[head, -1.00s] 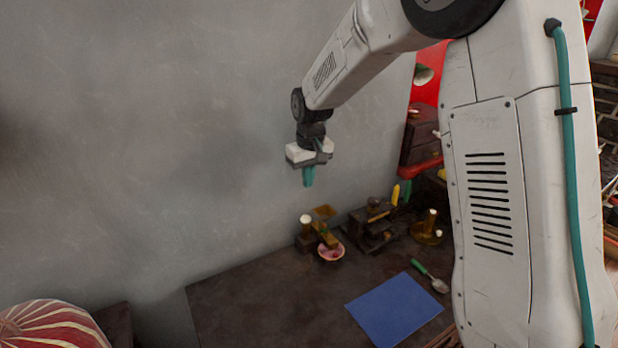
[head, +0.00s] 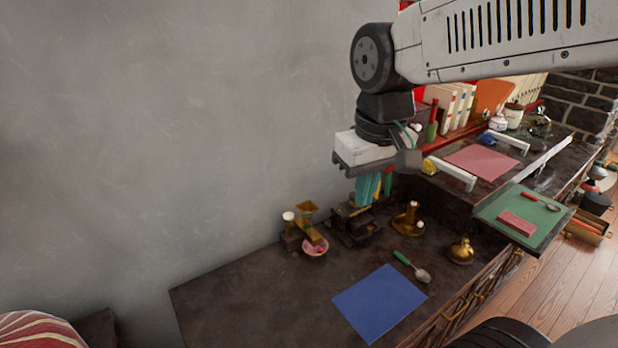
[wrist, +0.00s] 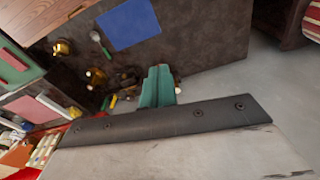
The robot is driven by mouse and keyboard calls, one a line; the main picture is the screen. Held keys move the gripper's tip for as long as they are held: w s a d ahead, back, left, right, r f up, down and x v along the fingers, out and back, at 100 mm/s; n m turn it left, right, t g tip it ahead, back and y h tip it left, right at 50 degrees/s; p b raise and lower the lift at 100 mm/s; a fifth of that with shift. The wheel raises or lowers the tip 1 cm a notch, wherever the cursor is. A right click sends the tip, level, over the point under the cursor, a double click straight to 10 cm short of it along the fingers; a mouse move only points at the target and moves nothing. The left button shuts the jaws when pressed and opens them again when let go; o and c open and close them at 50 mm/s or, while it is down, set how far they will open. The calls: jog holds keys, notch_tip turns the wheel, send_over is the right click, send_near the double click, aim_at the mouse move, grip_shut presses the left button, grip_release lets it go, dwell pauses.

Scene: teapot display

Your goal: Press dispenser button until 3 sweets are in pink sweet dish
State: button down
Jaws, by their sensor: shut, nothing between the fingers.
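The pink sweet dish (head: 316,250) stands on the dark counter in the head view. Something reddish shows in it, too small to count. Right behind it is the dispenser (head: 305,228), dark and brass, with a brass hopper (head: 307,209) on top. A post with a pale round top (head: 288,216), perhaps the button, stands at its left. My gripper (head: 367,190) is shut and empty, its teal fingers pointing down, up and to the right of the dispenser. The fingers (wrist: 157,87) also show in the wrist view, where the dish and dispenser cannot be made out clearly.
A dark wooden device (head: 352,224) stands right of the dispenser. A blue mat (head: 380,302) lies in front. The grey wall rises behind. The counter's left part is bare.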

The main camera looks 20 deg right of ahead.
jog(key=s+f, duration=0.1)
jog(key=s, duration=0.8)
jog(key=shift+s+d+f+m, duration=0.25)
jog(key=shift+s+f+m, duration=0.05)
jog(key=shift+s+f, duration=0.05)
